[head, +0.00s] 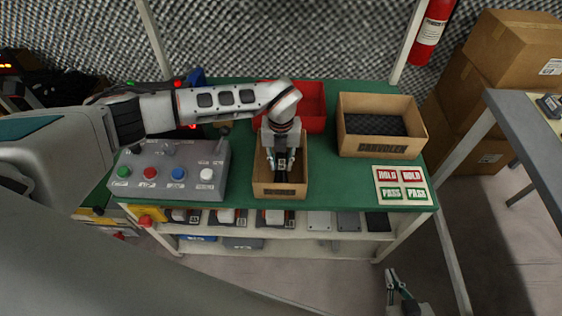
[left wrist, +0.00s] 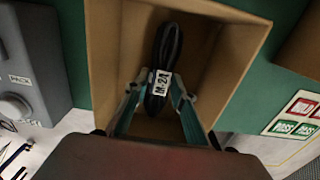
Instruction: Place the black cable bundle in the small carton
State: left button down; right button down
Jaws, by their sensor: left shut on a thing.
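The black cable bundle (left wrist: 168,50) has a white label reading M-24. In the left wrist view it is between the fingers of my left gripper (left wrist: 158,98), inside the walls of the small carton (left wrist: 110,50). The head view shows my left gripper (head: 281,163) pointing down into the small carton (head: 280,190), shut on the bundle. I cannot tell whether the bundle touches the carton floor. My right gripper (head: 398,283) is low at the bottom right of the head view, off the table, its fingers apart and empty.
A grey control box (head: 170,170) with coloured buttons stands left of the small carton. A red bin (head: 312,105) is behind it. A larger carton (head: 381,125) with dark foam and a HOLD/PASS card (head: 402,185) are to the right. Bare green table (head: 335,185) lies between.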

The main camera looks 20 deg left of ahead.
aim_at(281, 164)
pick_arm(q)
jog(key=shift+f, duration=0.2)
jog(key=c, duration=1.7)
grip_release()
jog(key=shift+r, duration=0.1)
notch_tip(281, 164, up, 12)
jog(key=p, duration=0.1)
jog(key=shift+p, duration=0.35)
jog(key=shift+d+r, duration=0.1)
